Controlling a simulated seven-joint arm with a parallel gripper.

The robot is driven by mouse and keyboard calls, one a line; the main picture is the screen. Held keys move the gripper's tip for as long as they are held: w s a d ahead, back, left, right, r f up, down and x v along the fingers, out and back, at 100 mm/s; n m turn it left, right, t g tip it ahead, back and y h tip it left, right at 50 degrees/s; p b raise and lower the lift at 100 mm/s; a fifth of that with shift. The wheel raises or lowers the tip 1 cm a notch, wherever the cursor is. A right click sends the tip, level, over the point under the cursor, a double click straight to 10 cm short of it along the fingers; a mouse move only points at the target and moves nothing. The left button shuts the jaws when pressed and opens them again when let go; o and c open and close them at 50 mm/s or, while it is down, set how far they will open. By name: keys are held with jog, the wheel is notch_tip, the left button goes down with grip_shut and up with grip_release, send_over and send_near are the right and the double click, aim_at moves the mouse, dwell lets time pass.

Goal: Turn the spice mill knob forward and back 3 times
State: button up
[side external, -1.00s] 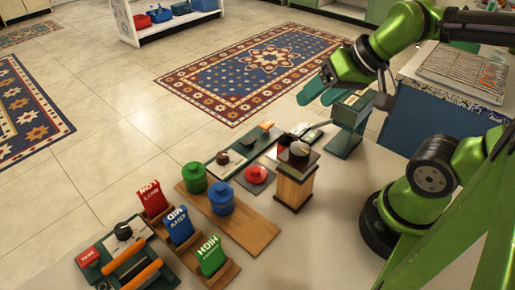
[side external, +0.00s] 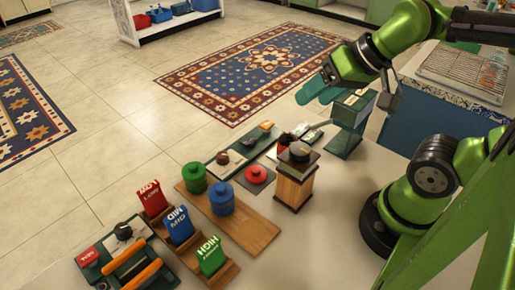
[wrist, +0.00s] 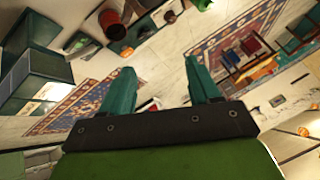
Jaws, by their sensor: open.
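The spice mill (side external: 294,187), a wooden box-shaped body with a dark top, stands upright on the pale counter in the side view. Its dark round knob (side external: 299,150) sits on top. My gripper (side external: 319,91) hangs in the air above and behind the mill, apart from it. Its two teal fingers are spread, with nothing between them; they also show in the wrist view (wrist: 158,72). I cannot clearly make out the mill in the wrist view.
A dark green stand (side external: 347,135) is close behind my gripper. Left of the mill are a red round lidded piece (side external: 256,174), a blue pot (side external: 221,198), a green pot (side external: 194,177) and labelled LOW, MID and HIGH blocks (side external: 180,225). The counter in front of the mill is clear.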

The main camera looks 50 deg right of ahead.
jog(key=shift+o, duration=0.5)
jog(key=shift+o, duration=0.6)
jog(key=shift+a+f, duration=0.1)
jog(key=shift+f, duration=0.05)
notch_tip(320, 180, up, 8)
jog(key=n+g+h, duration=0.2)
jog(key=n+g, duration=0.5)
jog(key=n, duration=0.6)
send_over(300, 148)
notch_tip(300, 148, down, 17)
jog(key=c, duration=1.1)
jog(key=shift+o, duration=0.2)
